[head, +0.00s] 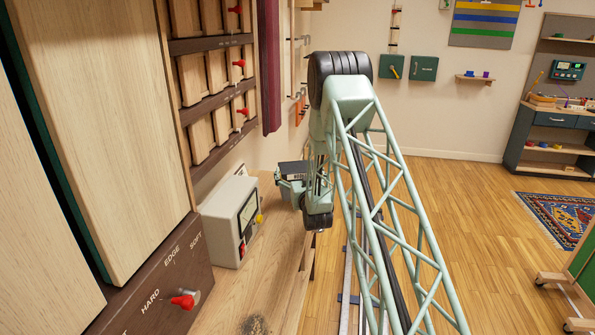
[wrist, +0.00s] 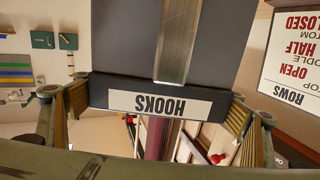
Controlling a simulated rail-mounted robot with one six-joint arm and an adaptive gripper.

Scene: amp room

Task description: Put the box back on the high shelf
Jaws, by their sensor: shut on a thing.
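The box is dark grey with a white label reading HOOKS, upside down in the wrist view (wrist: 215,108). A bright metallic strip runs over its broad face. My gripper (wrist: 155,102) is shut on the box, with a finger at each side of it. In the head view the box (head: 293,167) is small and dark, held at my gripper (head: 290,184) above the wooden bench, near the wall. My arm hides part of the area behind it. I cannot make out which shelf is the high shelf in either view.
A grey meter unit (head: 232,218) stands on the wooden bench (head: 268,265), close to the box. Tall wooden panels and a red-knobbed rack (head: 215,75) line the left. A small wall shelf (head: 475,78) is far back. A ROWS sign (wrist: 292,60) is near.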

